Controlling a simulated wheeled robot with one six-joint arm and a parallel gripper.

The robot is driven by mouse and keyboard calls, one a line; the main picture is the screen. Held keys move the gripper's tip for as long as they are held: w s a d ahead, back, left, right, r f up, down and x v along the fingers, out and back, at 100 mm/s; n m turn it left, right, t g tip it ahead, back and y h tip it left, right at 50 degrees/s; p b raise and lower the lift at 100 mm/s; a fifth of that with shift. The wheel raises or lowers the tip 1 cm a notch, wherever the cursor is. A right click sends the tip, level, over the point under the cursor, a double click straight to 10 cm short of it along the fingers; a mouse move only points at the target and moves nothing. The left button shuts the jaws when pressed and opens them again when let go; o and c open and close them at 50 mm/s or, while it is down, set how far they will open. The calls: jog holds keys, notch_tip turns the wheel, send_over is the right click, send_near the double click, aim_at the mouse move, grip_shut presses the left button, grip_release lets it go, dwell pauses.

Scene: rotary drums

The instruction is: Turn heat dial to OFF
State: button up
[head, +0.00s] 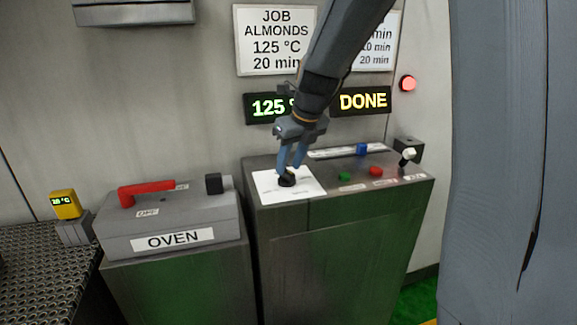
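The heat dial looks to be the black knob (287,180) on a white plate (309,187) at the left of the control console's top. The plate's markings are too small to read, and so is the dial's setting. My gripper (288,170) points down at the knob, with its two blue fingers at the knob's sides. The fingers are a little apart and appear to touch the knob, but I cannot tell whether they grip it. A green display (268,106) reads 125, partly hidden by my arm. A yellow display (363,101) reads DONE.
The console (345,240) also carries a green button (344,176), a red button (376,171), a blue part (362,149) and a white-tipped lever (408,155). The box labelled OVEN (170,225) with a red handle (146,190) stands left. A red lamp (407,83) glows on the wall.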

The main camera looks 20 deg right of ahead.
jog(key=shift+x, duration=0.9)
jog(key=shift+c, duration=0.2)
grip_shut()
